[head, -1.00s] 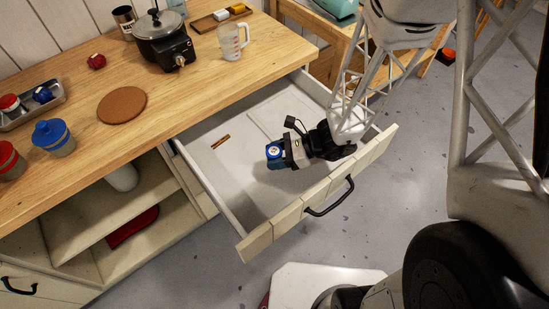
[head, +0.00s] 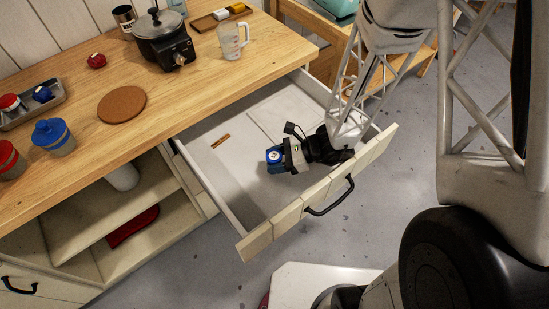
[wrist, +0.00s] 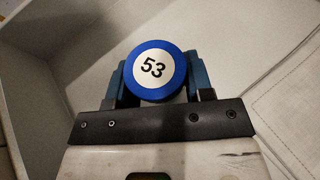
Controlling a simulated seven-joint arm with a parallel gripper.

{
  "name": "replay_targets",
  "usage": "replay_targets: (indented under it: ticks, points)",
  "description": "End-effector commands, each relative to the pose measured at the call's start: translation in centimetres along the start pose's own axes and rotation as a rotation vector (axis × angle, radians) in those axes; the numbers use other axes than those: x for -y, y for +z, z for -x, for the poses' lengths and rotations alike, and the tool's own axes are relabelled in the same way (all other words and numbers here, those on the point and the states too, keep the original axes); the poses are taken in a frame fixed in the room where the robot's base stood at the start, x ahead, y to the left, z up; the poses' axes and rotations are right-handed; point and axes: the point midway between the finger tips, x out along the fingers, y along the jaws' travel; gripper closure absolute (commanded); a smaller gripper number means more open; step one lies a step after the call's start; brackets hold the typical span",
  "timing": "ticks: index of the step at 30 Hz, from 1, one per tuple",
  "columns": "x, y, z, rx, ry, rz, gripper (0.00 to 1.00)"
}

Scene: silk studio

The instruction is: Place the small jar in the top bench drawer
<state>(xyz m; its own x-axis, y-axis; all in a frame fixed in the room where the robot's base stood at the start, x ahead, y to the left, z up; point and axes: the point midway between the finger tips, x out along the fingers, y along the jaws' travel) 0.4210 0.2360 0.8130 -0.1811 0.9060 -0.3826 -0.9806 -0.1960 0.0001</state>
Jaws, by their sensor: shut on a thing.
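The small jar (wrist: 153,68) shows a blue lid with a white label reading 53 in the wrist view. In the head view the jar (head: 274,155) is at the tip of my gripper. My gripper (head: 276,161) is shut on the jar, with one blue finger on each side of it in the wrist view (wrist: 155,80). The top bench drawer (head: 236,193) is pulled open, and my gripper holds the jar inside its outline. The jar's underside is hidden, so I cannot tell if it touches the drawer floor.
A small brown stick (head: 221,141) and a pale folded cloth (head: 270,117) lie in the drawer. The drawer front (head: 320,195) has a black handle. The bench top (head: 190,95) holds a pot (head: 160,38), a measuring jug (head: 232,40), a cork mat (head: 121,104) and blue- and red-lidded jars.

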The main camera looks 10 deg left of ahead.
Motion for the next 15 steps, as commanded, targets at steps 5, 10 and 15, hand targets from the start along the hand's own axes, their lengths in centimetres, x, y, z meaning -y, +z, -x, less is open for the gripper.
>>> replay_targets:
  ticks: [5, 10, 15]
  points:
    - [-0.01, -0.3, -0.13, 0.0, 0.0, 0.0, 0.77]
    - [0.0, -0.29, -0.12, 0.0, 0.0, 0.0, 0.42]
    - [-0.01, -0.29, -0.12, 0.0, 0.0, 0.0, 0.27]
